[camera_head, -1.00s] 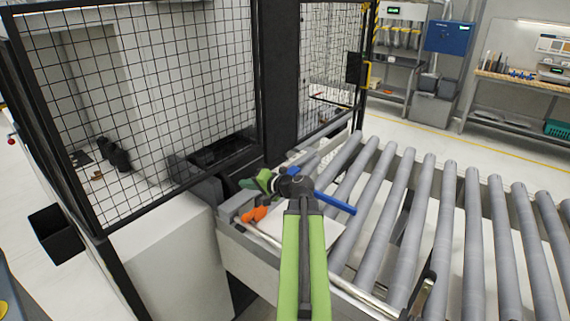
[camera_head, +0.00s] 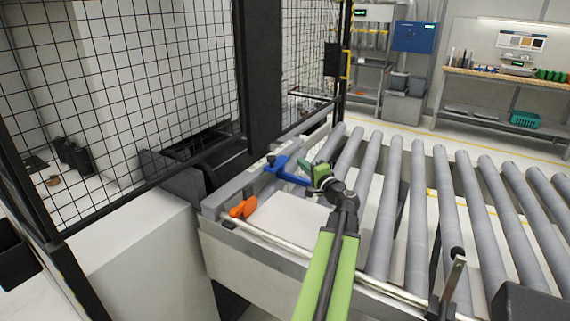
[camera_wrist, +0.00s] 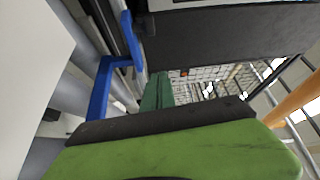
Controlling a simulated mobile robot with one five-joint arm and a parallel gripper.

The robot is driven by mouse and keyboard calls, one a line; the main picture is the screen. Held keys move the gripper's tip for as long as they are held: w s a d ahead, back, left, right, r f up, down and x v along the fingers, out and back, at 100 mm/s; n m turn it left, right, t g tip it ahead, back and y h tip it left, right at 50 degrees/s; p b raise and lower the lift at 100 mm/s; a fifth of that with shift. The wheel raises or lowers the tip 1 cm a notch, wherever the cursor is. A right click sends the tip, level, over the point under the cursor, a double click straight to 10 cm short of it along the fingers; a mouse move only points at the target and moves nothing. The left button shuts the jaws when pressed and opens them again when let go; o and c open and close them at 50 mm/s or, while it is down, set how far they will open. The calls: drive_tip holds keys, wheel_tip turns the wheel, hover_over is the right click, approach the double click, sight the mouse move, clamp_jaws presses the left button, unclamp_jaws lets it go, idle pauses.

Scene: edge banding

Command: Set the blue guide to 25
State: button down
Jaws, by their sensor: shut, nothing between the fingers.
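The blue guide (camera_head: 288,171) sits at the left end of the roller conveyor, beside the grey side rail. My gripper (camera_head: 308,167) is in front of its right part in the head view and hides whatever lies behind it. In the wrist view the blue guide (camera_wrist: 101,88) shows as a bent bar to the left of my gripper (camera_wrist: 157,90), whose dark green fingers are together. The fingers hold nothing. I cannot tell whether they touch the guide. No scale number is readable.
An orange knob (camera_head: 243,207) sits at the rail's near end. A white panel (camera_head: 285,220) lies by the rollers (camera_head: 388,200). A black mesh fence (camera_head: 140,90) stands at the left, with a dark post behind the guide.

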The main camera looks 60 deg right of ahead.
sight(270, 159)
drive_tip(key=x, duration=0.9)
drive_tip(key=a, duration=0.1)
drive_tip(key=w+a, duration=0.1)
drive_tip(key=a, duration=0.2)
drive_tip(key=shift+w+a+f, duration=0.15)
drive_tip(key=shift+w+f, duration=0.15)
drive_tip(key=a, duration=0.5)
drive_tip(key=shift+a, duration=0.1)
drive_tip(key=shift+d, duration=0.2)
